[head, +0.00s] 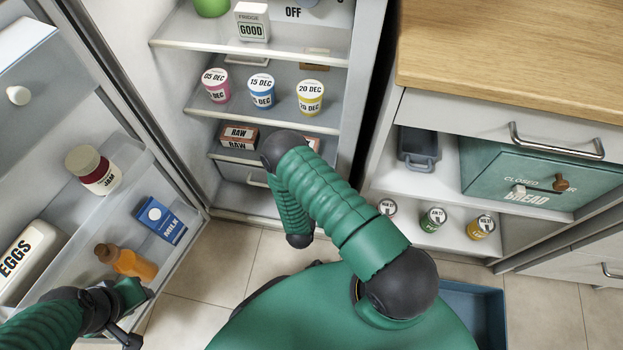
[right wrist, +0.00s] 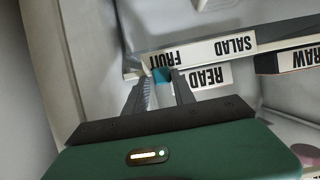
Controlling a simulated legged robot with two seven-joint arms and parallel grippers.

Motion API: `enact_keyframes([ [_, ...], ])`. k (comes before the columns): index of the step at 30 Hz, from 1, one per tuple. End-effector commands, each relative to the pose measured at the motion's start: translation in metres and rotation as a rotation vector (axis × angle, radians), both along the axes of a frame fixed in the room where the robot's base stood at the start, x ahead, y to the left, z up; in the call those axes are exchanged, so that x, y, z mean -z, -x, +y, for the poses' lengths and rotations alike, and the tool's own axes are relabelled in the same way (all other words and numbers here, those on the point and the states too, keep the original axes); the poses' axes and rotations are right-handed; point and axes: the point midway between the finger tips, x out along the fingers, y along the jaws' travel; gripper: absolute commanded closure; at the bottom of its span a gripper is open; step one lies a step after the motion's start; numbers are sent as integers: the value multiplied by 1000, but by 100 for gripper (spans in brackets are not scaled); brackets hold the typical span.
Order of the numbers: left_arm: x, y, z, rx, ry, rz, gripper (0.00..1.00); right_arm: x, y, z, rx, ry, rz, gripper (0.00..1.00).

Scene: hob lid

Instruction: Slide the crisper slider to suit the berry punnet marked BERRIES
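In the right wrist view, a small blue-teal slider tab (right wrist: 161,76) sits under the FRUIT end of a white strip (right wrist: 208,51) lettered FRUIT and SALAD, upside down here. My right gripper (right wrist: 162,82) has its fingertips on either side of the tab, with little gap, and looks shut on it. In the head view that gripper is hidden behind my green arm, low in the fridge by the crisper drawer front (head: 240,172). My left gripper (head: 128,318) is by the fridge door at lower left; its fingers are unclear. I see no punnet marked BERRIES.
RAW boxes (head: 238,137) lie on the shelf just above the drawer, and dated tubs (head: 262,91) above those. The open door holds JAM (head: 95,170), MILK (head: 160,220), an orange bottle (head: 125,262) and EGGS (head: 28,258). A cabinet (head: 440,111) stands right.

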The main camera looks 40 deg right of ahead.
Motion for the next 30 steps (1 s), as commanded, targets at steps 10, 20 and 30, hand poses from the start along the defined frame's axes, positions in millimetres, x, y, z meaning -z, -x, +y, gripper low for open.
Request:
enact_keyframes([
  [10,0,0,0,0,0,0,64,0,-1,0,-1,-1,-1,56],
  [20,-26,0,0,0,0,0,64,-23,26,34,-6,-3,2,56],
  [30,-61,0,0,0,0,0,64,-58,84,100,-3,-1,3,56],
])
